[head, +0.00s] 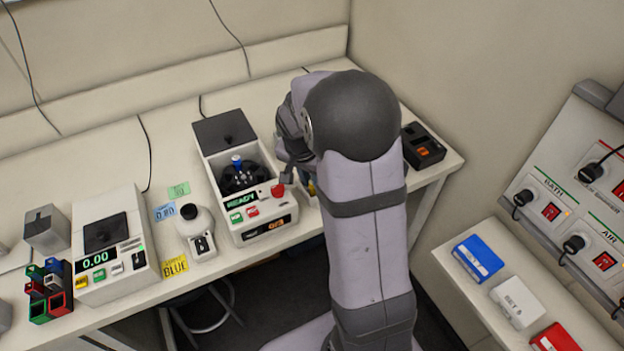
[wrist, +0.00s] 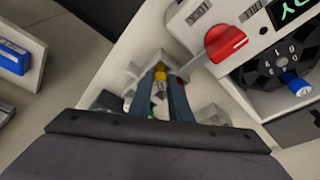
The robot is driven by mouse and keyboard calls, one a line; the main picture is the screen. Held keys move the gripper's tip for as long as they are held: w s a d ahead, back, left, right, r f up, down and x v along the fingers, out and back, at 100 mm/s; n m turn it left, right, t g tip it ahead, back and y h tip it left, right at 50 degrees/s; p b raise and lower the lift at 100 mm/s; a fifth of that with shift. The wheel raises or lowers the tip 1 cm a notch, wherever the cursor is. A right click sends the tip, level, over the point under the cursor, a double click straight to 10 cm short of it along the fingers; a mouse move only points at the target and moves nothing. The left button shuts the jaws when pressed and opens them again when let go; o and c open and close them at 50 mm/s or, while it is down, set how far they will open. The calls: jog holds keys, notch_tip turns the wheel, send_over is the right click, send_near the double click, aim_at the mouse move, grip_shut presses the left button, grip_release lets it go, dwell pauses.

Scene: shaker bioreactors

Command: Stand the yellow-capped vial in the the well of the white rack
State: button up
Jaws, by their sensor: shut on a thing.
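My gripper (wrist: 163,90) points down in the wrist view, with its two dark fingers close together around the yellow-capped vial. The vial's yellow cap (wrist: 160,72) shows between the fingertips; its body is mostly hidden. Pale block-like parts, probably the white rack (wrist: 133,74), show beside and behind the fingers. I cannot tell whether the vial is in the well or above it. In the head view my arm hides most of the gripper and rack, and only a bit of yellow (head: 312,189) shows beside the arm.
A white machine (head: 262,222) reading READY stands left of my arm, its lid up, with a blue-capped vial (head: 237,161) in its black rotor. Its red knob (wrist: 226,42) is close to the fingers. A black device (head: 423,146) sits to the right.

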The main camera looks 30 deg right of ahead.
jog(key=shift+f, duration=0.1)
jog(key=o, duration=0.9)
jog(key=shift+r+p, duration=2.55)
jog(key=shift+r, duration=1)
jog(key=s+a+n, duration=0.3)
jog(key=s+a, duration=0.1)
jog(key=s, duration=0.2)
jog(key=s+a+n+g+y, duration=0.1)
jog(key=s+a+n, duration=0.3)
jog(key=s, duration=0.3)
jog(key=s+a+f+n+y, duration=0.1)
jog(key=s+a+n, duration=0.3)
jog(key=s, duration=0.2)
jog(key=shift+s+a+g, duration=0.3)
jog(key=shift+a, duration=0.05)
